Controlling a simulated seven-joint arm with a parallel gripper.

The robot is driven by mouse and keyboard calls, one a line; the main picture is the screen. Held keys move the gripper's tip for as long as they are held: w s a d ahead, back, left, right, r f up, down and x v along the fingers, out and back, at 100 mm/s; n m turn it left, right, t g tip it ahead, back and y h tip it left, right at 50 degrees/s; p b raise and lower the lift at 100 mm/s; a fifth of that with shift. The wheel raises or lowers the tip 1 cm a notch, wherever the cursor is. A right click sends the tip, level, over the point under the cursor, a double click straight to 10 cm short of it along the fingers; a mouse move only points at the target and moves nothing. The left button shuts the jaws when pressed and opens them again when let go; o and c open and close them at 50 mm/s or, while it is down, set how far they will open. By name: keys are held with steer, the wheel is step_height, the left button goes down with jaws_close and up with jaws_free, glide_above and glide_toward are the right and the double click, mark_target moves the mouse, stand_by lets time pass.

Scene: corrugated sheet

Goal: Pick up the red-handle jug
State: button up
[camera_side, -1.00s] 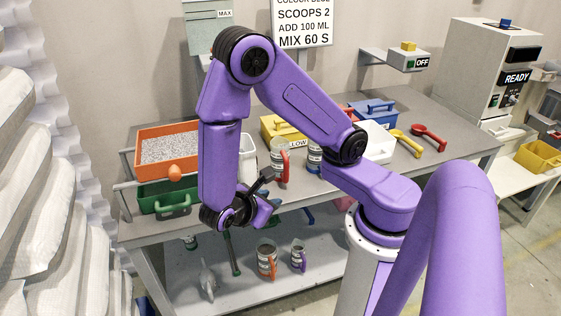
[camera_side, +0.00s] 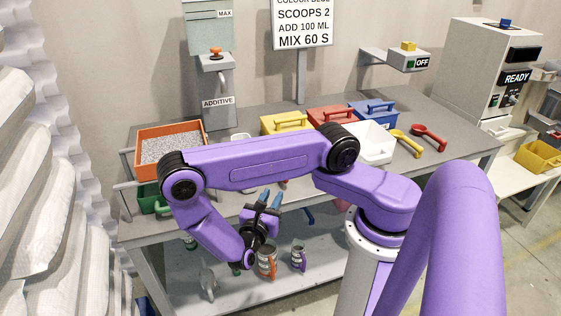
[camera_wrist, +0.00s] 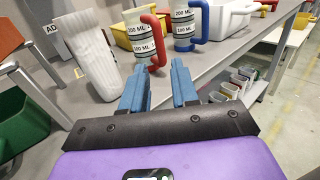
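The red-handle jug (camera_wrist: 143,42) stands upright on the bench in the wrist view, a clear jug with "200 ML" and "100 ML" labels and its red handle on the right. In the side view my arm hides nearly all of it. My gripper (camera_wrist: 159,66) is open and empty, its two blue fingers apart and pointing towards the jug from the bench's front side. The fingertips appear just short of the jug, below its handle in the picture; the exact gap cannot be told. My gripper (camera_side: 271,196) also shows at the bench's front edge in the side view.
A blue-handle jug (camera_wrist: 187,24) stands right of the red one, and a tall white container (camera_wrist: 95,62) to its left. A green bin (camera_wrist: 22,120) is at far left. Orange-handle (camera_side: 266,262) and purple-handle (camera_side: 298,258) jugs stand on the lower shelf.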

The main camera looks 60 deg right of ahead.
steer(key=d, duration=0.6)
steer(key=w+d, duration=0.1)
steer(key=d, duration=0.1)
steer(key=shift+d, duration=0.4)
steer(key=shift+w+d+f, duration=0.1)
steer(key=shift+w+d, duration=0.1)
steer(key=shift+d, duration=0.7)
steer(key=shift+w+d, duration=0.15)
steer(key=shift+d, duration=0.7)
steer(key=shift+w+d+f, duration=0.1)
steer(key=shift+w+d, duration=0.1)
steer(key=shift+d, duration=0.7)
steer(key=shift+r, duration=0.1)
jaws_close()
